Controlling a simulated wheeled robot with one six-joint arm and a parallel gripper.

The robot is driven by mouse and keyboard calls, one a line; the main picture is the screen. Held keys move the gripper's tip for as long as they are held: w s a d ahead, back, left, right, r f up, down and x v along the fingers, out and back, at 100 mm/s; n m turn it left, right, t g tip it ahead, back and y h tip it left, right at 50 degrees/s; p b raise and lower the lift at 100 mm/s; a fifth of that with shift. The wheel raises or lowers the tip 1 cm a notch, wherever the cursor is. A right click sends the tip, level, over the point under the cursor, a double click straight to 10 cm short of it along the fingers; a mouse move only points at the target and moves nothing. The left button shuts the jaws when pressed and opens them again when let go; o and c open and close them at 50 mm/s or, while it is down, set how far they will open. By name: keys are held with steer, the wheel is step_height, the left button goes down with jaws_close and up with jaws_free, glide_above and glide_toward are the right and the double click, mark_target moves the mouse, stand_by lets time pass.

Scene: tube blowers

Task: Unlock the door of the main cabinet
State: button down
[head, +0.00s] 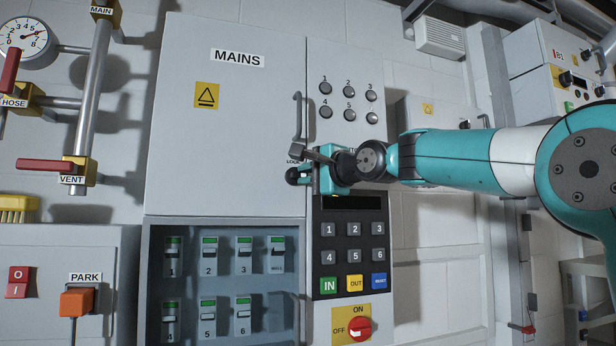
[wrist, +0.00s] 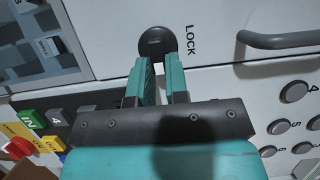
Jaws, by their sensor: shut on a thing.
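The main cabinet's grey door (head: 230,120), labelled MAINS, is closed in the head view. Its grey handle (head: 298,125) stands upright at the right edge; part of it also shows in the wrist view (wrist: 278,40). The round dark lock knob (head: 292,176) sits below the handle; in the wrist view it (wrist: 156,42) is beside the word LOCK. My gripper (head: 311,175) is at the knob, with its teal fingers (wrist: 159,60) shut on it. The fingertips hide part of the knob, and the knob's turn angle cannot be told.
A keypad (head: 352,242) lies just below my gripper, with round buttons (head: 348,90) above it. A red rotary switch (head: 360,328) is under the keypad. A breaker window (head: 225,285) is below the door.

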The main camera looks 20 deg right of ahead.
stand_by(0.4)
steer(key=c, duration=1.1)
jaws_free()
steer(key=b+v, duration=0.4)
steer(key=v, duration=1.3)
steer(key=shift+s+f, duration=0.1)
steer(key=shift+s, duration=0.1)
